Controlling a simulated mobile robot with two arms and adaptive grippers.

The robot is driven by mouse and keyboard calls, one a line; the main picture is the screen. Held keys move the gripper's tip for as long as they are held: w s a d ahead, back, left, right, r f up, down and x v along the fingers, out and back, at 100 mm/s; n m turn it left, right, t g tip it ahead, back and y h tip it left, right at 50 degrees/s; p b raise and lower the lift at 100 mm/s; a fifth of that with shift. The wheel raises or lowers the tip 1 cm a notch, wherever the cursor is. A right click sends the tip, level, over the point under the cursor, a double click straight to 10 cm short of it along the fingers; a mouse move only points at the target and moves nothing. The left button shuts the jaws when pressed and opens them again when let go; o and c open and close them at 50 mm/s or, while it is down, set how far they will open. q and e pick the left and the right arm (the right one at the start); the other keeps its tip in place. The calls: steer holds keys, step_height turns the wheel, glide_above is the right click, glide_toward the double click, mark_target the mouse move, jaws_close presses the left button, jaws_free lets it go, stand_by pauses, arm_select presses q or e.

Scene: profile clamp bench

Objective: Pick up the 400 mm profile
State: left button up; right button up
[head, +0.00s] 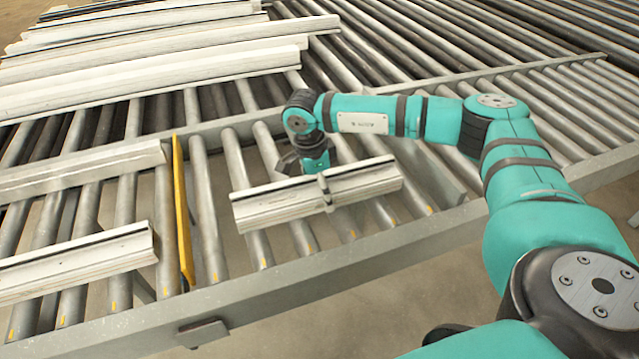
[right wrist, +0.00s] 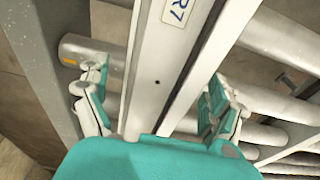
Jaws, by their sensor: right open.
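A short whitish profile (head: 285,204) lies across the rollers to the right of the yellow stop. In the right wrist view this profile (right wrist: 160,82) runs between my fingers and carries a label reading R7. My right gripper (head: 321,180) is over the profile, right of its middle. In the right wrist view the gripper (right wrist: 157,100) is open, with one finger on each side of the profile and a visible gap to it. Whether a finger touches it lower down cannot be told. No length marking is readable. My left gripper is not in view.
A yellow upright stop (head: 182,215) stands to the left. Beyond it lie two more profiles (head: 80,262) (head: 85,172). Several long profiles (head: 150,75) lie on the rear rollers. A grey frame rail (head: 300,276) runs along the front. Rollers at the right are clear.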

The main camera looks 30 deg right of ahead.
steer(key=shift+f, duration=0.4)
steer(key=shift+r, duration=0.1)
steer(key=c, duration=1.7)
